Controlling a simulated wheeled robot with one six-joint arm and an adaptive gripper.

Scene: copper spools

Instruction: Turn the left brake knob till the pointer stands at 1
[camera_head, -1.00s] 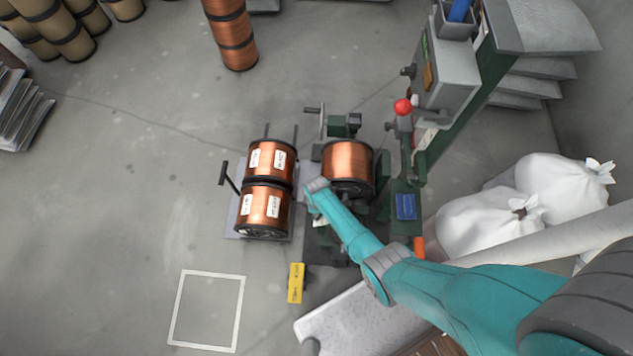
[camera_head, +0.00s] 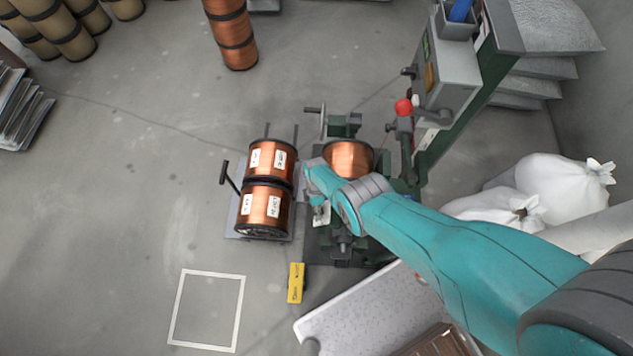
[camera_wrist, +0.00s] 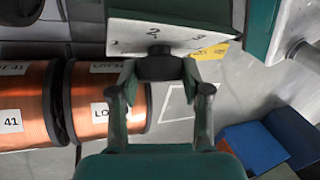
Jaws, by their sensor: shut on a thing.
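A dark round knob (camera_wrist: 158,68) sits in front of a pale scale plate (camera_wrist: 135,33) in the wrist view. The plate carries the marks 1 at left, 2 in the middle and 3 at right. A small dark pointer (camera_wrist: 160,49) sticks up from the knob and seems to stand at 2. My gripper (camera_wrist: 160,80) is shut on the knob, one finger on each side. In the head view my arm hides the gripper and knob. No second brake knob can be made out.
A yellow block (camera_head: 296,283) and a white floor square (camera_head: 208,310) lie nearer. White sacks (camera_head: 555,185) are at right. The left floor is mostly clear.

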